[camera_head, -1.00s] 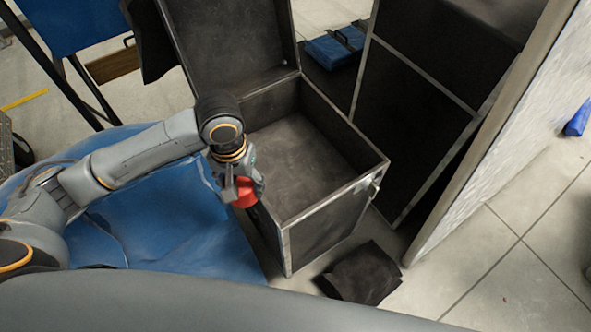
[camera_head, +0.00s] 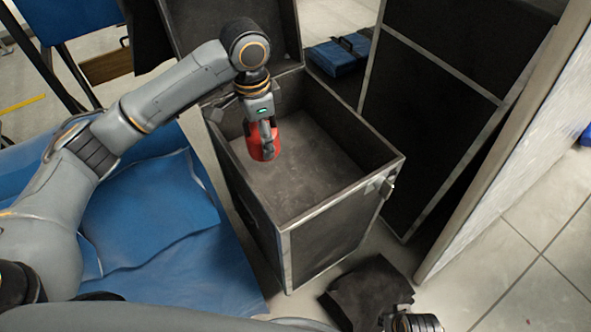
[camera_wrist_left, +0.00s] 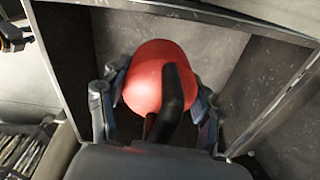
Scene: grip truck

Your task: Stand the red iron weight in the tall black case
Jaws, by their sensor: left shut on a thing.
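The red iron weight (camera_head: 257,148) is round, with a dark handle that shows in the left wrist view, where the weight (camera_wrist_left: 152,72) sits between the fingers. My left gripper (camera_head: 265,142) is shut on it and holds it over the opening of the tall black case, toward the case's left back part. The case (camera_head: 335,245) stands open with its lid (camera_head: 235,30) tipped back, and its bare floor shows. In the left wrist view the case's walls (camera_wrist_left: 255,95) surround the weight. I cannot tell how far the weight is above the case floor.
A large black case with metal edging (camera_head: 440,90) stands to the right, next to a pale panel (camera_head: 500,150). Blue sheeting (camera_head: 165,220) lies to the left. A dark piece (camera_head: 365,292) lies on the floor in front.

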